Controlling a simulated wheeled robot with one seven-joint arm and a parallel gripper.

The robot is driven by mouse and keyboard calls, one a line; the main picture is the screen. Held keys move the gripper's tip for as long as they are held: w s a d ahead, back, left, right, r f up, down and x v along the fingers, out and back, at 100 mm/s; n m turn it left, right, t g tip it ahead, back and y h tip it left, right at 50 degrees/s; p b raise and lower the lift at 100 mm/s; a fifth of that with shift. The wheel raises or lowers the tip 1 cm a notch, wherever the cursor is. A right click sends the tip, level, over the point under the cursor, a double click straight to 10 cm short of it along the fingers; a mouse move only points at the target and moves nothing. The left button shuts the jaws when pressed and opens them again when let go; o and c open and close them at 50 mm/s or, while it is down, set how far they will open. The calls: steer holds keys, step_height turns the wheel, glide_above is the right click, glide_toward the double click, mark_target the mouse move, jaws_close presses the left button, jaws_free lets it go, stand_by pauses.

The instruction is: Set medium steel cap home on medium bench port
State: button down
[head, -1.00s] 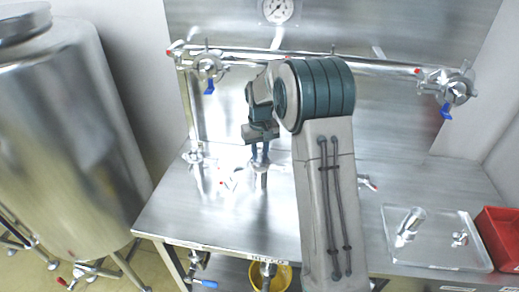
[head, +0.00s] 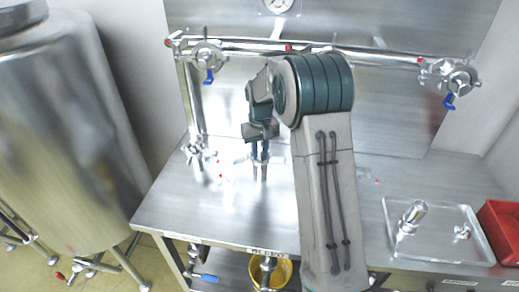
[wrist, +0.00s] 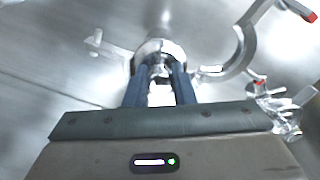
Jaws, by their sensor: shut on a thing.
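My gripper (head: 261,148) is over the left half of the steel bench, pointing down. In the wrist view its two blue fingers (wrist: 160,84) are closed on a shiny round steel piece, which looks like the medium steel cap (wrist: 160,48). A short upright steel stub, likely the medium bench port (head: 262,172), stands on the bench directly below the gripper. An open clamp ring (wrist: 240,62) curves beside the cap on the right in the wrist view. The contact between cap and port is hidden by the fingers and glare, so I cannot tell whether they touch.
A clear tray (head: 393,238) with steel fittings sits at right, next to a red bin (head: 503,222). A pipe with blue-handled valves (head: 208,62) runs along the back. Another steel fitting (head: 198,152) is at the bench's left. A large tank (head: 65,150) stands left.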

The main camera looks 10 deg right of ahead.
steer(key=shift+f, duration=0.15)
steer(key=c, duration=1.1)
jaws_free()
steer(key=shift+c, duration=0.2)
step_height(320, 180, up, 12)
steer(key=r+b, duration=0.1)
steer(key=b, duration=0.1)
steer(key=s+r, duration=0.4)
steer(key=s, duration=0.4)
steer(key=s+f+t, duration=0.1)
steer(key=s+f, duration=0.1)
steer(key=s, duration=1)
steer(key=s+f+m+t, duration=0.1)
steer(key=s+f+t, duration=0.1)
steer(key=s, duration=1)
steer(key=shift+f, duration=0.85)
